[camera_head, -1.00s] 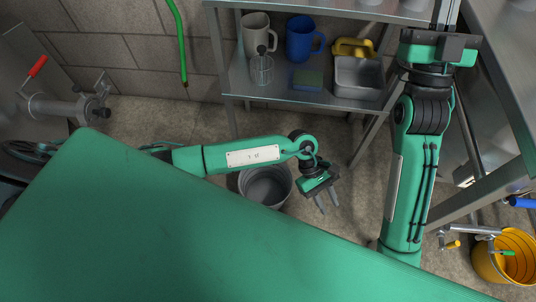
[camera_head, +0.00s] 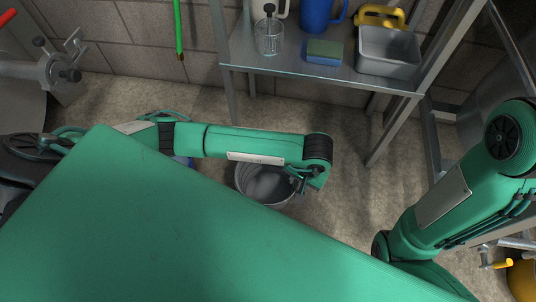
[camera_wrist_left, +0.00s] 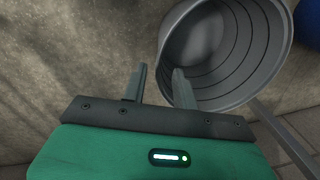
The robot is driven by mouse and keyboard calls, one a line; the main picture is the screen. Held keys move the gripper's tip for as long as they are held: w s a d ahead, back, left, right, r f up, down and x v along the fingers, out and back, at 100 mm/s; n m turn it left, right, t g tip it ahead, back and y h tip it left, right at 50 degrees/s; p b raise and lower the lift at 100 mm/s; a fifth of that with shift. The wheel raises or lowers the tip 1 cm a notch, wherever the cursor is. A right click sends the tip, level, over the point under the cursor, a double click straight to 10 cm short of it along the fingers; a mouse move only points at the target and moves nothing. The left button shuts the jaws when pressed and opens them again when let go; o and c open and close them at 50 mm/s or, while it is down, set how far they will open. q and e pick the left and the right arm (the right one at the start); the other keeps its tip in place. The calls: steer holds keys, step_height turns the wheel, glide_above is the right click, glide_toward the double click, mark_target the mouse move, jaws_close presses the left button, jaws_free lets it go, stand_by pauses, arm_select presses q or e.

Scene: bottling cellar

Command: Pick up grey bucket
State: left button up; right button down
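The grey bucket (camera_head: 249,188) stands on the floor below the shelf, partly hidden by my left arm. My left gripper (camera_head: 298,183) is at the bucket's right side, near its rim, mostly hidden behind the wrist. In the left wrist view the open bucket (camera_wrist_left: 228,60) fills the upper right, with its ribbed inside showing. The two fingers of the left gripper (camera_wrist_left: 160,70) are apart. The bucket's near rim shows between them, with one finger overlapping the bucket's mouth; I cannot tell whether they touch it. My right gripper is out of view.
A metal shelf (camera_head: 300,70) stands behind, holding a blue jug (camera_head: 318,15), a sponge (camera_head: 325,50) and a grey tray (camera_head: 388,68). Its leg (camera_head: 385,142) reaches the floor right of the bucket. A yellow bucket (camera_head: 522,280) is at the right edge. Floor between is clear.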

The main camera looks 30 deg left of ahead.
arm_select(q)
step_height(320, 180, down, 4)
steer(key=shift+a+r+b, duration=0.15)
steer(key=shift+r+b, duration=0.05)
steer(key=shift+b, duration=0.4)
steer(key=f+b, duration=0.4)
steer(key=shift+s+a+f, duration=0.1)
steer(key=shift+a, duration=0.2)
steer(key=shift+f, duration=0.4)
steer(key=shift+a, duration=0.1)
jaws_close()
